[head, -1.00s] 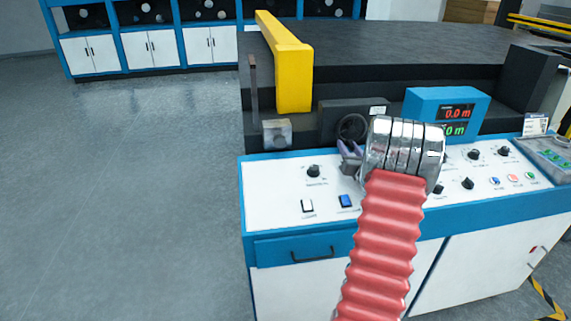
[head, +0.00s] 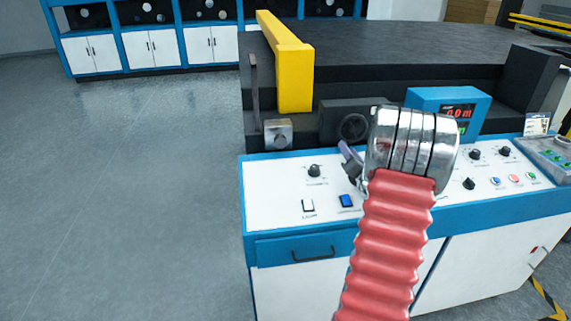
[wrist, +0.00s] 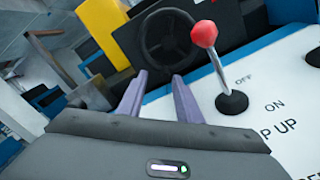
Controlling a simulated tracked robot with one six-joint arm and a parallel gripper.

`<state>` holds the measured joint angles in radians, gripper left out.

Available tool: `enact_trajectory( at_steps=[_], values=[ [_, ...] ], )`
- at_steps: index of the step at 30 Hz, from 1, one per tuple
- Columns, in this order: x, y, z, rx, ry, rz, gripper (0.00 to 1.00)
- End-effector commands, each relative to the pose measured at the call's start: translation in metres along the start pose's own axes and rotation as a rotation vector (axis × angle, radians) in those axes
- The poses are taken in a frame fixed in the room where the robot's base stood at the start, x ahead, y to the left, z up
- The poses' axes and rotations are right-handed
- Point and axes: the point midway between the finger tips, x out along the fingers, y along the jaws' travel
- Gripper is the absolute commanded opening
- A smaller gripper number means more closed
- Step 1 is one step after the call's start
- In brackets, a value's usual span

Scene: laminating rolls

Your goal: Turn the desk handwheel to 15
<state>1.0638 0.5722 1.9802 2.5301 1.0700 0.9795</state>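The desk handwheel (head: 354,127) is a small black wheel on a dark box at the back of the control desk. It also shows in the wrist view (wrist: 168,42), beyond my fingers. My gripper (wrist: 159,92) has two purple fingers, spread apart with nothing between them. In the head view my gripper (head: 350,160) is in front of and below the wheel, apart from it, and partly hidden by my own wrist. A blue display box (head: 447,100) shows red digits reading about 0.0 m. Its lower line is mostly hidden by my wrist.
A lever with a red knob (wrist: 204,34) stands just right of my fingers, by ON and OFF labels. The white desk panel (head: 270,200) carries a black knob (head: 314,170), a blue switch (head: 346,201) and several buttons. A yellow bar (head: 290,65) rises behind the desk.

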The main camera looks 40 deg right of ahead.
Motion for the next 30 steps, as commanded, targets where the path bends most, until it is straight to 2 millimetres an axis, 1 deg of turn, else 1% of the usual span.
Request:
enact_trajectory(
  at_steps=[1,3,20,22,30],
  values=[
    [-0.008,-0.001,0.001,0.000,-0.001,-0.002,0.32],
    [-0.018,-0.001,0.001,-0.001,-0.001,-0.001,0.32],
    [-0.095,0.001,0.000,-0.003,0.001,0.001,0.32],
    [-0.091,0.013,-0.004,-0.024,0.019,0.024,0.32],
    [-0.086,0.048,-0.018,-0.094,0.079,0.096,0.32]
  ],
)
